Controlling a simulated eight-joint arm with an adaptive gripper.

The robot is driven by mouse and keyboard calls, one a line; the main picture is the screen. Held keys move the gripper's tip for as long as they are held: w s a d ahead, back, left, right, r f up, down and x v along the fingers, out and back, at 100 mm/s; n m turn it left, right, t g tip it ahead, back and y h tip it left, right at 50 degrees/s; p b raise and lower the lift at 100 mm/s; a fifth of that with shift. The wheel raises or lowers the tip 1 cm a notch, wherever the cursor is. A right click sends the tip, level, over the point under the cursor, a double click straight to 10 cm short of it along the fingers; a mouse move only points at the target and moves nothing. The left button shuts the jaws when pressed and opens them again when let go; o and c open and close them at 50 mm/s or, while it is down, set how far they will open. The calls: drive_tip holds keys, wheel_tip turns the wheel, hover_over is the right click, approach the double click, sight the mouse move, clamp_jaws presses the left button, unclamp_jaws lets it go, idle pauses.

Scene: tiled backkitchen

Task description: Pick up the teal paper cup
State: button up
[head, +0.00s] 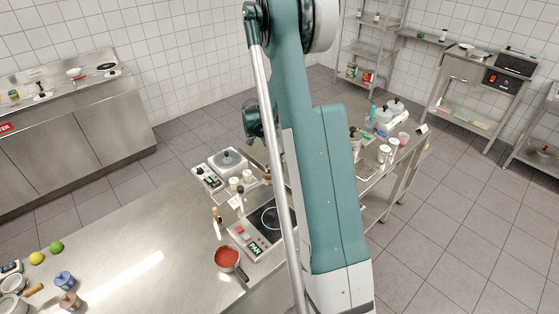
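I cannot make out a teal paper cup for certain. A small teal item (373,109) stands at the far end of the steel counter, just right of my arm; it is too small to tell whether it is a cup or a bottle. My teal and white arm fills the middle of the head view and hides part of the counter behind it. I do not see the fingers of my gripper.
A red-filled pan (228,259) sits by a black hob (268,217). White canisters (384,153) and a pink cup (403,138) stand at the far right. The counter's left middle (150,225) is clear.

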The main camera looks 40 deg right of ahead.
drive_tip(key=shift+x, duration=1.2)
drive_tip(key=shift+c, duration=0.5)
drive_tip(key=c, duration=0.9)
